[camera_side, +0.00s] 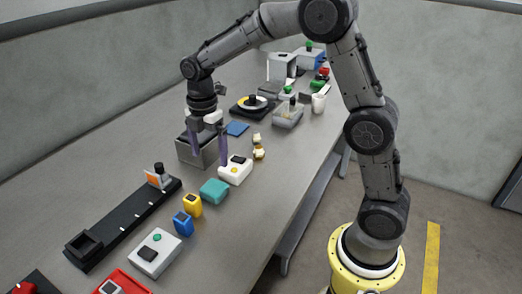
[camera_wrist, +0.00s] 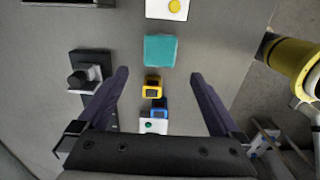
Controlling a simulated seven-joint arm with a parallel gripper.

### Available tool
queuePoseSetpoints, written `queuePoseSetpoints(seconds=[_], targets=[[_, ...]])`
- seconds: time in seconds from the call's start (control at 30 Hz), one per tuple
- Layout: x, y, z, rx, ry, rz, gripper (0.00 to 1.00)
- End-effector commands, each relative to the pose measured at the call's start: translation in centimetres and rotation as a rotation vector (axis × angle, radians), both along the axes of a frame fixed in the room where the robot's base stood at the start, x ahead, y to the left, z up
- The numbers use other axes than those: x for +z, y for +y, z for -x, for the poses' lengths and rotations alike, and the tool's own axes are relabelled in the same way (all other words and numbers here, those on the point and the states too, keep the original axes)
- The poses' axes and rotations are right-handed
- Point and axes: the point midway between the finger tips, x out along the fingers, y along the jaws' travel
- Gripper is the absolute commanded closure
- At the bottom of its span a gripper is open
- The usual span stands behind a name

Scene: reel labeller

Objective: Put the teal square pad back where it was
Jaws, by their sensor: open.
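The teal square pad (camera_side: 214,191) is a thick, rounded block lying on the grey table, between a white box and a small yellow block. It also shows in the wrist view (camera_wrist: 160,50), near the top centre, with nothing on top of it. My gripper (camera_side: 209,160) is above the table, farther back than the pad in the side view. Its two purple fingers are wide apart, with nothing held between them. In the wrist view my gripper (camera_wrist: 160,73) has its fingertips to either side, just below the pad in the picture.
A white box (camera_side: 235,170) stands behind the pad. The yellow block (camera_side: 192,205), a blue block (camera_side: 182,223) and a white box with a green button (camera_side: 154,254) stand in front. A black rail (camera_side: 125,222) lies left. A flat blue square (camera_side: 237,129) lies farther back.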

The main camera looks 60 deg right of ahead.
Motion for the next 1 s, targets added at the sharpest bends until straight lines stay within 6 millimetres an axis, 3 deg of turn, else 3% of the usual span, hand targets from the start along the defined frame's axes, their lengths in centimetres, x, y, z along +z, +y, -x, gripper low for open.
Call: queuePoseSetpoints(seconds=[0.17, 0.3, 0.5, 0.8, 1.0], targets=[[2.7, 0.1, 2.3, -0.139, -0.051, -0.004, 0.00], [6.2, 0.2, 6.5, -0.386, -0.132, -0.026, 0.00], [9.3, 0.3, 13.4, -0.769, -0.242, -0.099, 0.00], [9.6, 0.4, 22.7, -1.300, -0.359, -0.281, 0.00], [8.7, 0.5, 25.6, -1.492, -0.384, -0.370, 0.00]])
